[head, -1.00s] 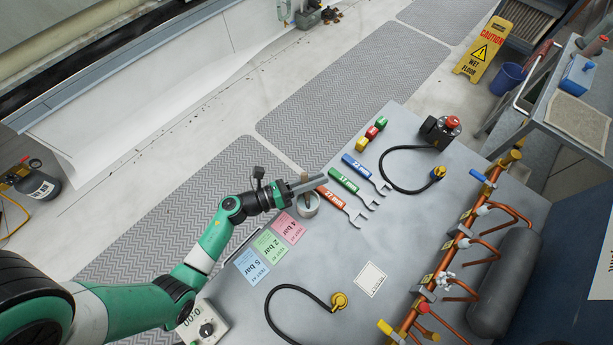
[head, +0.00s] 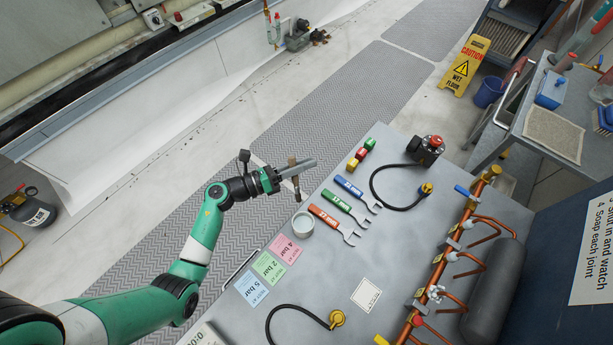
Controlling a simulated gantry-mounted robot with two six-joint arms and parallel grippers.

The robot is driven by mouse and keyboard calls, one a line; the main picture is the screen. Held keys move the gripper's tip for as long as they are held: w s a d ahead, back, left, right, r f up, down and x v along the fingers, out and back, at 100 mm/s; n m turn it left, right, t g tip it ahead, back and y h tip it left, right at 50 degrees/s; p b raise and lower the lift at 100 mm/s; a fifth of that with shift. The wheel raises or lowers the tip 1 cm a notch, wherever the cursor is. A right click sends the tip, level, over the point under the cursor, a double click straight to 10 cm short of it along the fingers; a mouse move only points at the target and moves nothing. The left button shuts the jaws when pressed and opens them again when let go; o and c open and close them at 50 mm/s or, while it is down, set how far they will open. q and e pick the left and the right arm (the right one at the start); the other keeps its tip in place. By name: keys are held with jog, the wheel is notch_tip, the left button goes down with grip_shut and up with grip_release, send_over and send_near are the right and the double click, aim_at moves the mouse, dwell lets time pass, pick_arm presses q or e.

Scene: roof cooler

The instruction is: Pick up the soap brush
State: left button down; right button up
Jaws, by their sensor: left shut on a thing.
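The soap brush (head: 297,186) is a thin brown stick held upright in my left gripper (head: 304,168). My left gripper is shut on it, with the brush's top showing above the fingers and its lower part hanging below them. The middle of the brush is hidden by the fingers. The small grey-white pot (head: 303,224) stands on the bench's left edge, just below the brush in the picture, and the brush looks clear of it. My right gripper is not in view.
Red, green and blue spanners (head: 343,207) lie right of the pot. Coloured pressure cards (head: 268,267) lie in front of it. Colour blocks (head: 361,154), a black hose (head: 381,178) and copper pipework (head: 441,265) are farther right. Bare bench top (head: 400,235) lies between.

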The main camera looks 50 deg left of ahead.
pick_arm(q)
jog(key=p+v, duration=0.1)
jog(key=v, duration=1.3)
jog(key=shift+a+r, duration=0.2)
jog(key=w+r+m+t+y, duration=0.1)
jog(key=w+r+m+y, duration=0.1)
jog(key=w+y, duration=0.15)
jog(key=w+d+m+h, duration=0.2)
jog(key=d+m+h, duration=0.1)
jog(key=d, duration=0.4)
jog(key=w+d+m+g+h, duration=0.1)
jog(key=w+d+m+h, duration=0.1)
jog(key=d+m+h, duration=0.2)
jog(key=d, duration=0.3)
jog(key=shift+w+r, duration=0.3)
jog(key=shift+r, duration=0.1)
jog(key=shift+d+f, duration=0.1)
jog(key=shift+d, duration=0.05)
